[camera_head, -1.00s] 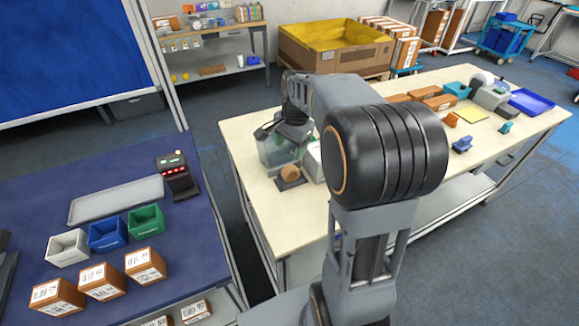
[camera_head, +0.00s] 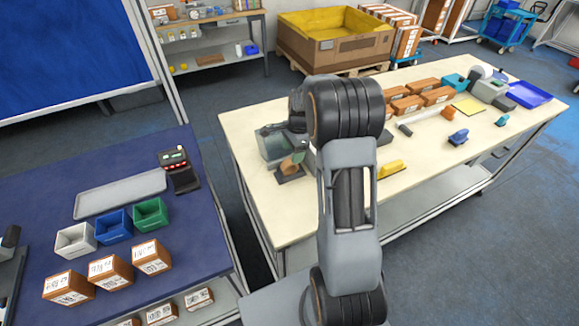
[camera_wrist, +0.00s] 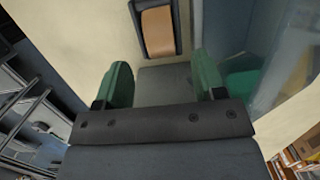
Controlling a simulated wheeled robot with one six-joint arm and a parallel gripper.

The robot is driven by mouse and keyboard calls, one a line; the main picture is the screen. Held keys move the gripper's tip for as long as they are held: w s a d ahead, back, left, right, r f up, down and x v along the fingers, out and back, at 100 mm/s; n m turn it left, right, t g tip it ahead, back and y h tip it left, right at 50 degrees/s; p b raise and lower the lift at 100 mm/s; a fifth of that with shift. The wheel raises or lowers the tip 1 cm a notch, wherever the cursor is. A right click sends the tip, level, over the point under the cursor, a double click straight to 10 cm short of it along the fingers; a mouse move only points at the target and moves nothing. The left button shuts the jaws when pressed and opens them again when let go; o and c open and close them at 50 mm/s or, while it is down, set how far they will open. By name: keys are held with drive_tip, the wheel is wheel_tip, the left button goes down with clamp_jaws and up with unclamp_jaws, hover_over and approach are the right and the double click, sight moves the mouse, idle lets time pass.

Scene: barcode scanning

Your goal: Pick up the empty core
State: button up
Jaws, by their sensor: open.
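The empty core is a brown cardboard roll (camera_head: 288,168) on a dark holder (camera_head: 283,178) near the left end of the cream table. In the wrist view the core (camera_wrist: 157,32) lies in a dark frame (camera_wrist: 176,45) at the top middle, ahead of the fingers. My gripper (camera_wrist: 164,80) is open, its two green fingertips apart with nothing between them. The core is beyond the tips, roughly centred between them, and not touched. In the head view my arm hides most of the gripper.
A grey-green bin (camera_head: 270,146) stands close beside the core, with its clear wall at the right of the wrist view. Brown boxes (camera_head: 407,104), a yellow item (camera_head: 392,169) and blue items (camera_head: 457,137) lie farther right. The table front left is clear.

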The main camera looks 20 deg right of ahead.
sight(290, 167)
drive_tip(key=shift+a+f+p, duration=0.2)
drive_tip(key=shift+f+p, duration=0.05)
drive_tip(key=shift+f, duration=0.6)
drive_tip(key=shift+a+f+p, duration=0.2)
drive_tip(key=shift+f, duration=0.65)
drive_tip(key=shift+a+f+p, duration=0.2)
drive_tip(key=shift+f+p, duration=0.05)
drive_tip(key=shift+f, duration=0.6)
drive_tip(key=c, duration=1)
